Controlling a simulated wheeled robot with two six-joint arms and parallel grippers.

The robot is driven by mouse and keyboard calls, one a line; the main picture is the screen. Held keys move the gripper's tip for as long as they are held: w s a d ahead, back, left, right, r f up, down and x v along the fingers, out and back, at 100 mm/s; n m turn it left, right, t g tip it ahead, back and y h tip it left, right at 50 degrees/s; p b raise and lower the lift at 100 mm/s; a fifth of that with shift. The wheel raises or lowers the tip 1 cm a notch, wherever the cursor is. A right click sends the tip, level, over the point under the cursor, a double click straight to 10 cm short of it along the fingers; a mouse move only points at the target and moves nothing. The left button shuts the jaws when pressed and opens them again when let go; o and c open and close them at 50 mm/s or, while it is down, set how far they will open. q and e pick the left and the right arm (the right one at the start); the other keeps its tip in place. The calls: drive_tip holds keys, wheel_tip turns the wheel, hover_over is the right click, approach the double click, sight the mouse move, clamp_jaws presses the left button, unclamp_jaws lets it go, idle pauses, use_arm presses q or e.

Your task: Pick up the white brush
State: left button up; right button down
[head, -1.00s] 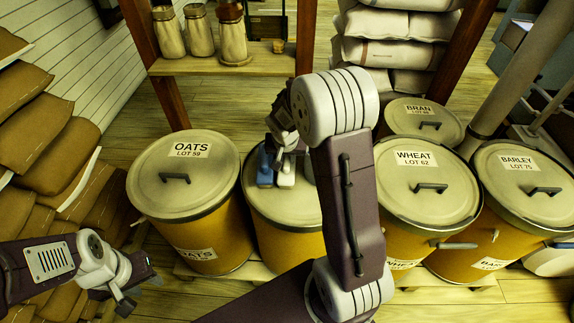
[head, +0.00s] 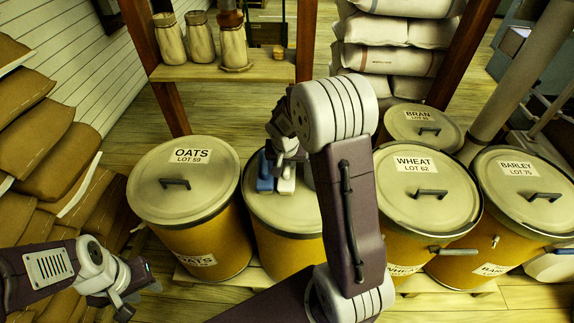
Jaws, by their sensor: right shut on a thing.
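The white brush (head: 286,184) is on the lid of the middle drum (head: 254,203), right beside a blue brush (head: 264,180). My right gripper (head: 287,162) reaches down over the lid and is shut on the white brush. Its fingers and the brush's upper part are largely hidden by my own wrist, and I cannot tell whether the brush is clear of the lid. My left gripper (head: 142,289) is at the lower left, open and empty, away from the brushes.
Lidded drums stand around: oats (head: 183,178) to the left, wheat (head: 426,190), barley (head: 524,190) and bran (head: 421,127) to the right. A shelf (head: 270,73) with jars is behind. Brown sacks (head: 40,150) fill the left side. My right arm hides part of the middle drum.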

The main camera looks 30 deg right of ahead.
drive_tip(key=shift+r, duration=0.55)
wheel_tip(320, 180, up, 3)
drive_tip(key=shift+f+p, duration=0.1)
drive_tip(key=shift+p, duration=0.55)
drive_tip(key=s+a+b, duration=0.2)
drive_tip(key=s+a, duration=0.2)
drive_tip(key=s, duration=0.3)
drive_tip(key=s+a+b, duration=0.2)
drive_tip(key=s+a, duration=0.3)
drive_tip(key=s, duration=0.3)
drive_tip(key=shift+s+a, duration=0.15)
drive_tip(key=shift+a, duration=0.15)
